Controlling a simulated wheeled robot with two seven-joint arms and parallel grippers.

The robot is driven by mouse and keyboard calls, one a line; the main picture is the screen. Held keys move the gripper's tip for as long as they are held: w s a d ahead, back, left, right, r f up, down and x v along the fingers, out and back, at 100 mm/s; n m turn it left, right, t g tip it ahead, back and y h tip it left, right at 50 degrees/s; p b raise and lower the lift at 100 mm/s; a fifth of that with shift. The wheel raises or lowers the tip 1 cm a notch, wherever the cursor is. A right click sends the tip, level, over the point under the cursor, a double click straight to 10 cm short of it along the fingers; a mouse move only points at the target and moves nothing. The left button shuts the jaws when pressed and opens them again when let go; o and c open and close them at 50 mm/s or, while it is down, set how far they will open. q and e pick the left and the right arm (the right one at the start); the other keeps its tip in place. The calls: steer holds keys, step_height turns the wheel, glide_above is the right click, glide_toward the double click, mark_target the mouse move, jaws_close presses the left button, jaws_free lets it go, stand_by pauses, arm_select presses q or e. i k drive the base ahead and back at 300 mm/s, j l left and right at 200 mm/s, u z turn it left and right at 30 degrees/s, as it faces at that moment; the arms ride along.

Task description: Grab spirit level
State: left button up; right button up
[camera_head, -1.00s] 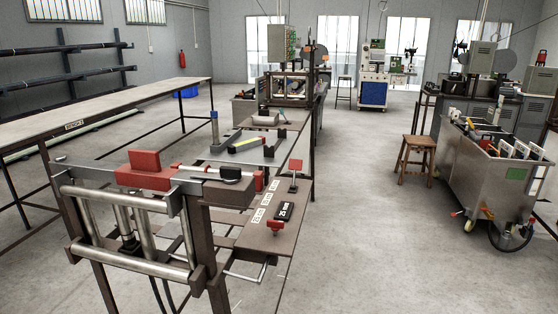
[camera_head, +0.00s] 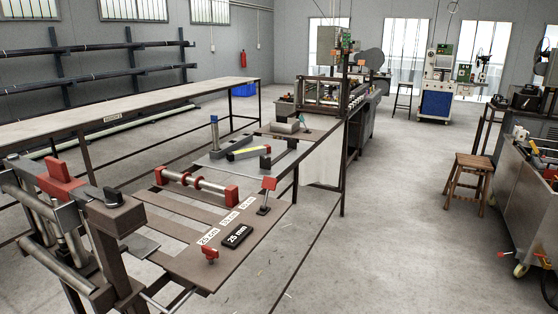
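A slim bar with a yellow face (camera_head: 249,152) lies on a grey plate on the machine frame, in the middle of the head view. It looks like the spirit level, but it is too small to be sure. A blue-topped post (camera_head: 214,132) stands just left of it, and a dark block (camera_head: 265,158) is at its right. Neither of my grippers shows in the view, and nothing covers the bar's yellow face.
A long bench (camera_head: 150,109) runs behind at left. A wooden stool (camera_head: 470,182) and metal cart (camera_head: 530,200) stand right. Floor between is clear.

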mark_target(239, 155)
steer(key=i+l+u, duration=0.1)
steer(key=l, duration=0.25)
steer(key=i+l, duration=0.3)
steer(key=i+l+u, duration=0.15)
steer(key=l, duration=0.25)
steer(key=i+l+u, duration=0.1)
steer(key=l, duration=0.3)
steer(key=i+l+u, duration=0.1)
steer(key=i+l, duration=0.15)
steer(key=l, duration=0.15)
steer(key=i+l, duration=0.1)
steer(key=l, duration=0.3)
steer(key=i+l, duration=0.15)
steer(key=l, duration=0.2)
steer(key=i+l+u, duration=0.1)
steer(key=l, duration=0.3)
steer(key=i+l, duration=0.1)
steer(key=l, duration=0.3)
steer(key=i+l+u, duration=0.1)
steer(key=l, duration=0.3)
